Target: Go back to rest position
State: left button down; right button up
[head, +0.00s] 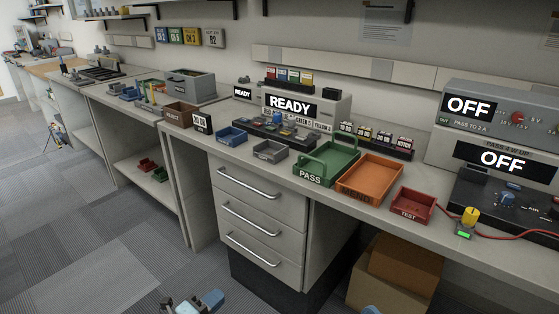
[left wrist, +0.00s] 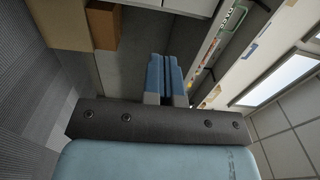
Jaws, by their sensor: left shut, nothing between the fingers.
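My left gripper (head: 212,298) shows at the bottom edge of the head view, low in front of the drawer unit and apart from the bench. In the left wrist view its two blue fingers (left wrist: 164,72) lie side by side, shut, with nothing between them. A small blue tip (head: 370,310) at the bottom edge of the head view looks like part of my right gripper. Too little of it shows to tell its state.
Below are drawers (head: 262,222) and cardboard boxes (head: 402,268). The carpet (head: 100,240) at left is clear.

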pick_arm(q)
jog(key=a, duration=0.5)
jog(key=s+d+r+n, duration=0.3)
jog(key=s+r+n, duration=0.5)
jog(key=s, duration=0.3)
jog(key=s+d+r+n, duration=0.2)
jog(key=s+r+n, duration=0.6)
jog(key=s, duration=0.3)
jog(key=w+d+r+n+t+y+p, duration=0.15)
jog(key=w+r+n+y+p, duration=0.25)
jog(key=r+n+p, duration=0.85)
jog(key=s+a+m+g+y+p, duration=0.3)
jog(key=s+a+m+g+p, duration=0.1)
jog(key=p, duration=2.1)
jog(key=shift+s+a+f+m+g+y+p, duration=0.15)
jog(key=shift+s+a+m+g+y+p, duration=0.35)
jog(key=shift+a+m, duration=0.4)
pick_arm(e)
jog(key=s+d+r+g+h, duration=0.4)
jog(key=d+r+g+h, duration=0.2)
jog(key=d, duration=0.1)
jog(key=shift+s+d+r+g, duration=0.15)
jog(key=shift+d+r+g, duration=0.1)
jog(key=shift+d+g, duration=0.05)
